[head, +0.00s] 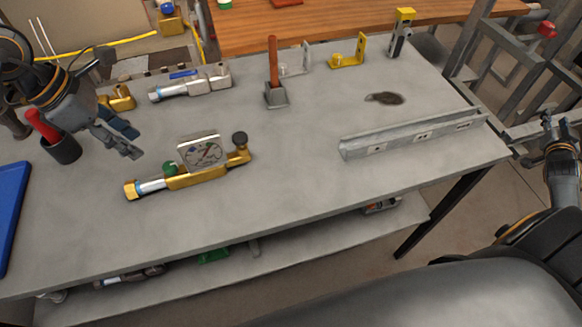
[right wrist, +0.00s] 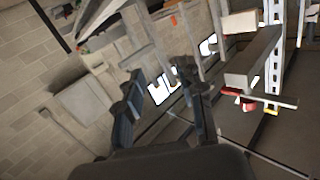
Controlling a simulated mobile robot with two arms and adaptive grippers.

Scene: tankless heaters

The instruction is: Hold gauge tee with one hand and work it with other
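The gauge tee (head: 197,179) is a brass pipe piece with a silver section, a brass nut at its left end and a dark round knob at its right. It lies on the grey bench, with a square white-faced dial and a small green knob on top. My left gripper (head: 134,143) is open and empty above the bench, left of the gauge tee and apart from it. My right gripper (right wrist: 166,97) is open and empty in the right wrist view, with only background between its fingers. The right arm is off the bench's right side in the head view.
On the grey bench (head: 300,190), another silver-and-brass fitting (head: 190,85) lies behind the tee. A red-handled brush (head: 273,70) stands in a holder, and a metal channel (head: 412,136) lies at right. A black cup (head: 64,149) and blue tray (head: 10,205) are at left. The front middle is clear.

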